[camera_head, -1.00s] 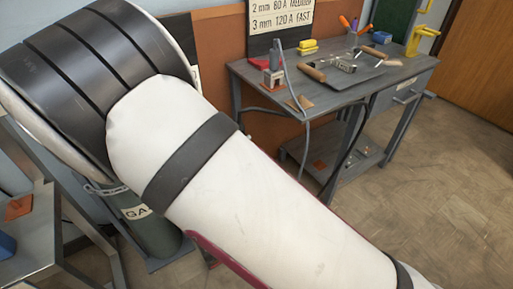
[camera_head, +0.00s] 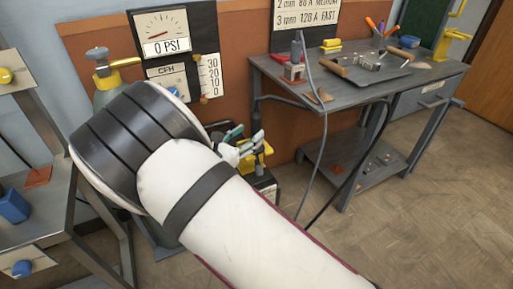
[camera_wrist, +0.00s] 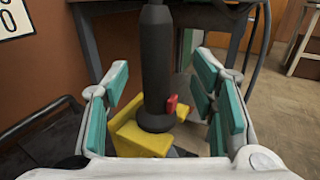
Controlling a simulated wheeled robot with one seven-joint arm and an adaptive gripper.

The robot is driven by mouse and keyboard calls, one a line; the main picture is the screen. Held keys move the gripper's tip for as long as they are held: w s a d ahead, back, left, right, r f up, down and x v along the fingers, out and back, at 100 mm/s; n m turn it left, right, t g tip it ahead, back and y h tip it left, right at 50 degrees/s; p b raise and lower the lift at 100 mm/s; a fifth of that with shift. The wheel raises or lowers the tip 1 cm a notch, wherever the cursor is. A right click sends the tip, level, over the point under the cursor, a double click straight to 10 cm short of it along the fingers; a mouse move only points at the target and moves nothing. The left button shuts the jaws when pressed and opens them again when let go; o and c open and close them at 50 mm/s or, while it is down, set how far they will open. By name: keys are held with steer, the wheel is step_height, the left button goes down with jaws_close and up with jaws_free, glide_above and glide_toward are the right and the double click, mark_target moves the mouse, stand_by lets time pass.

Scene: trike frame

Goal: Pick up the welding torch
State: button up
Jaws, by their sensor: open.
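The welding torch (camera_wrist: 157,62) shows in the wrist view as a thick black upright handle with a small red trigger low on its right side. Its lower end sits in a yellow holder (camera_wrist: 138,138), which also shows in the head view (camera_head: 267,150). My gripper (camera_head: 247,141) is open, with its teal-padded fingers on either side of the torch in the wrist view; gaps show between pads and handle. In the head view my arm and fingers hide most of the torch.
A grey workbench (camera_head: 345,90) with tools stands behind to the right. A grey cable (camera_head: 322,150) hangs from it. A gas cylinder (camera_head: 112,88) and gauge panel (camera_head: 165,40) stand at the back left. A metal stand (camera_head: 70,215) is at left. Floor at right is clear.

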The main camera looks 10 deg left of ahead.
mark_target(253, 129)
steer(key=x, duration=0.1)
steer(key=b+x, duration=0.1)
steer(key=x, duration=0.1)
steer(key=b+x, duration=0.1)
steer(key=shift+w+f, duration=0.25)
steer(key=shift+w, duration=0.2)
steer(key=shift+w+r, duration=0.1)
steer(key=shift+w, duration=0.15)
steer(key=shift+d, duration=0.1)
jaws_close()
steer(key=shift+r, duration=0.1)
